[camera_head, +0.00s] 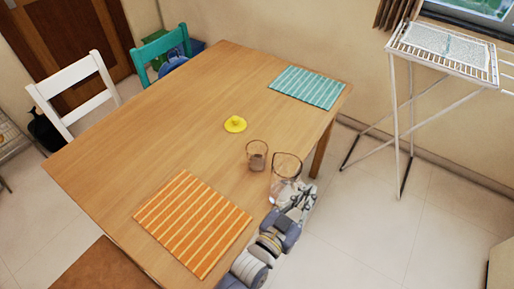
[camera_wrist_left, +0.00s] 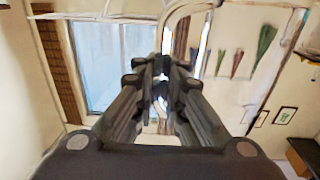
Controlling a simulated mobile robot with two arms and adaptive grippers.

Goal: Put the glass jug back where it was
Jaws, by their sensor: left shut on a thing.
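The clear glass jug (camera_head: 285,163) shows at the table's right edge in the head view, just right of a small brown-tinted glass (camera_head: 257,156). My left gripper (camera_head: 300,196) is at the jug's lower right side, shut on the jug. I cannot tell whether the jug touches the table or hangs above it. In the left wrist view the fingers (camera_wrist_left: 161,75) are close together, with the curved, see-through outline of the jug (camera_wrist_left: 181,12) beyond them. The exact grip point is unclear. My right gripper is not in view.
The wooden table (camera_head: 165,135) holds an orange striped mat (camera_head: 193,222), a teal striped mat (camera_head: 307,87) and a small yellow object (camera_head: 235,124). Its middle and far left are clear. A white drying rack (camera_head: 443,52) stands to the right. White (camera_head: 75,88) and green (camera_head: 161,45) chairs stand behind.

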